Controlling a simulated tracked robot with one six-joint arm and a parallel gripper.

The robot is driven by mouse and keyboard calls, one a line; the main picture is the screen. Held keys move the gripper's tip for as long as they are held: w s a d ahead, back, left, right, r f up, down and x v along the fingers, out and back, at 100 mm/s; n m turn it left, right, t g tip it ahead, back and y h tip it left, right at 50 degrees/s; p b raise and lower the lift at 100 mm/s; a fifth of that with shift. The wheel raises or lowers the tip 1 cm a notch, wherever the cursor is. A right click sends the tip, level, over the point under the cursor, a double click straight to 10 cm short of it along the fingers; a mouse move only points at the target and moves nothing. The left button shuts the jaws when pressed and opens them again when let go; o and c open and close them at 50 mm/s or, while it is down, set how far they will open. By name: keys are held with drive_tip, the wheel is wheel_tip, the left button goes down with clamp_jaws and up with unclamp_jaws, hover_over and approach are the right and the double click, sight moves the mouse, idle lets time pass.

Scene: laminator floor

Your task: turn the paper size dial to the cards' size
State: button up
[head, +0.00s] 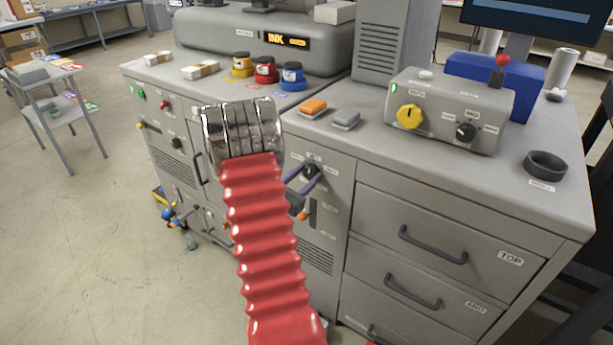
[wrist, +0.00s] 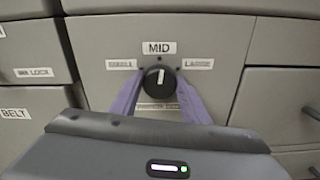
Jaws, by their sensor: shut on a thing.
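The paper size dial (wrist: 161,79) is a round black knob on the grey cabinet front, seen in the wrist view. Its white pointer line points up at the MID label (wrist: 159,48). A label reading SMALL (wrist: 121,64) is to its left and LARGE (wrist: 194,64) to its right. My gripper (wrist: 160,86) has its two purple fingers closed on the knob's sides. In the head view the dial (head: 311,170) shows small, with my gripper (head: 303,180) at it. The label under the dial is partly hidden and hard to read. I cannot make out any cards' size.
My red ribbed arm covers part of the cabinet front in the head view. Drawers with black handles (head: 433,247) are right of the dial. A control box with a yellow knob (head: 409,117) stands on top. A cart (head: 50,110) with coloured flat pieces stands far left.

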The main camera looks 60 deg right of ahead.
drive_tip(key=m, duration=0.5)
drive_tip(key=shift+s, duration=0.1)
drive_tip(key=m, duration=0.5)
drive_tip(key=shift+s+f, duration=0.1)
drive_tip(key=shift+f, duration=0.1)
idle(0.4)
drive_tip(key=o, duration=1)
drive_tip(key=shift+o, duration=0.2)
drive_tip(key=shift+a, duration=0.15)
drive_tip(key=w+a, duration=0.2)
drive_tip(key=a, duration=1.1)
drive_tip(key=shift+a, duration=0.2)
drive_tip(key=shift+w, duration=0.1)
